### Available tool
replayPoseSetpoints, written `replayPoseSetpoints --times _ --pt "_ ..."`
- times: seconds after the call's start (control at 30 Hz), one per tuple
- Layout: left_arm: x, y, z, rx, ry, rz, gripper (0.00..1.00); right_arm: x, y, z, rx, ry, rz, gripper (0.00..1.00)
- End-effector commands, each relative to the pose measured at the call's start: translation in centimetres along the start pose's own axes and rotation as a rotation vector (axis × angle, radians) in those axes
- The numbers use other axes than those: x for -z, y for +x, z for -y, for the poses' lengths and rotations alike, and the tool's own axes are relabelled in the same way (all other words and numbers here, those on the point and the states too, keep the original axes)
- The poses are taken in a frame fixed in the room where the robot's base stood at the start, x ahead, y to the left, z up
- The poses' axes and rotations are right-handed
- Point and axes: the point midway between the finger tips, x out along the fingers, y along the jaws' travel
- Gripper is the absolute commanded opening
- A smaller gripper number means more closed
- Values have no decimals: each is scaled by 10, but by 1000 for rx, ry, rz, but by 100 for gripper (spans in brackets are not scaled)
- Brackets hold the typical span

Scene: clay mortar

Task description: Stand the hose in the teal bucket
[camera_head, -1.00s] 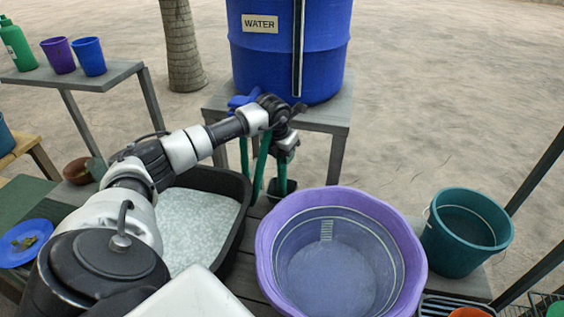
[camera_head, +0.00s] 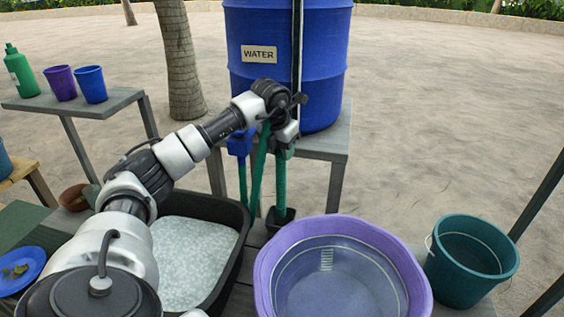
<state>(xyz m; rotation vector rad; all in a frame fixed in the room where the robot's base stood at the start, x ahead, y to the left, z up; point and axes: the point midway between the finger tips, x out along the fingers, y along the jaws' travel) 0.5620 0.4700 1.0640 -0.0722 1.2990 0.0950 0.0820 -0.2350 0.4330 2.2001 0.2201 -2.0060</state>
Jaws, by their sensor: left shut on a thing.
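The green hose (camera_head: 281,180) runs from the blue tap (camera_head: 240,144) under the barrel, hangs in a loop and comes up to my left gripper (camera_head: 284,147). My left gripper points down and is shut on the hose. A length of hose hangs below it, with its lower end at a small dark holder (camera_head: 280,219); whether the end is still inside cannot be told. The teal bucket (camera_head: 472,258) stands at the right, well apart from the hose, its wire handle at its left side. My right gripper is out of view.
A large purple basin (camera_head: 262,270) stands between hose and bucket. A black tub (camera_head: 243,210) with pale contents sits left of the hose. The blue water barrel (camera_head: 285,75) stands on a grey stand (camera_head: 335,147) behind. Cups and a green bottle are on a table far left.

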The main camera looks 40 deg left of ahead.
Motion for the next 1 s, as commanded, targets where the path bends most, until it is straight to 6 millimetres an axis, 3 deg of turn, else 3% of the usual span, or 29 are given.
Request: replayPoseSetpoints --times 0.1,0.7,1.0 --pt "-6 -22 0 0 0 2 10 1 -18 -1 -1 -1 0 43" --pt "-25 -90 0 1 0 1 10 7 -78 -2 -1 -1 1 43" --pt "-25 -91 0 0 0 0 10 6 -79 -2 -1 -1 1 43"
